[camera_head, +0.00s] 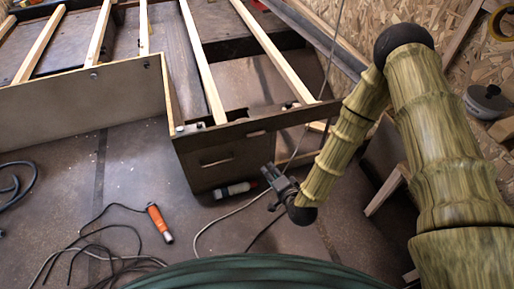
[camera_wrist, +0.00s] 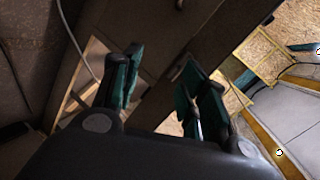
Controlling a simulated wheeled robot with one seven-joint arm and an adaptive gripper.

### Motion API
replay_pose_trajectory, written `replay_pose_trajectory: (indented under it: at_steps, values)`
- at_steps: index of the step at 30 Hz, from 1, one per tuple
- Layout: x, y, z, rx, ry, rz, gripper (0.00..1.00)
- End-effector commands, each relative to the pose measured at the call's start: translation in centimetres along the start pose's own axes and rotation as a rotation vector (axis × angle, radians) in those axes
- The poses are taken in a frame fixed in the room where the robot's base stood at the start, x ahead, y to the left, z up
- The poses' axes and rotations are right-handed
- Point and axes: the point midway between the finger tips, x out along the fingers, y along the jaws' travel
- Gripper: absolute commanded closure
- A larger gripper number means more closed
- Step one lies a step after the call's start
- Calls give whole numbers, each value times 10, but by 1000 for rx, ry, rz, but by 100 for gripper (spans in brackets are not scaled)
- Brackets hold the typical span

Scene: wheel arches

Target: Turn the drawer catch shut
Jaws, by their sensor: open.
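A dark wooden bed frame ends in a drawer-like front panel (camera_head: 225,165) with a pale slot, in the middle of the head view. My gripper (camera_head: 270,186) is low at the right end of this panel. In the wrist view my gripper (camera_wrist: 160,66) has its two green-padded fingers apart, with nothing clearly held between them. Brown wooden boards lie beyond the fingertips. A small dark knob-like part (camera_wrist: 180,5) shows at the top edge of the wrist view. I cannot tell whether it is the drawer catch, nor how the catch is turned.
Pale slats (camera_head: 203,62) cross the frame above. An orange-handled tool (camera_head: 159,223) and dark cables (camera_head: 95,255) lie on the floor at left.

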Motion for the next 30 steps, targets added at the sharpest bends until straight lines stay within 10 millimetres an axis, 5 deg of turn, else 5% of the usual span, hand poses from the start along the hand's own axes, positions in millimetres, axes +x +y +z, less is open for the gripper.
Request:
replay_pose_trajectory:
  at_steps: [3, 9, 23, 30]
  values:
    - [32, 5, -1, 85, 48, -101, 57]
    - [64, -6, -10, 222, 109, -262, 57]
    - [90, -25, -23, 338, 151, -407, 57]
    - [120, -35, -29, 337, 150, -407, 57]
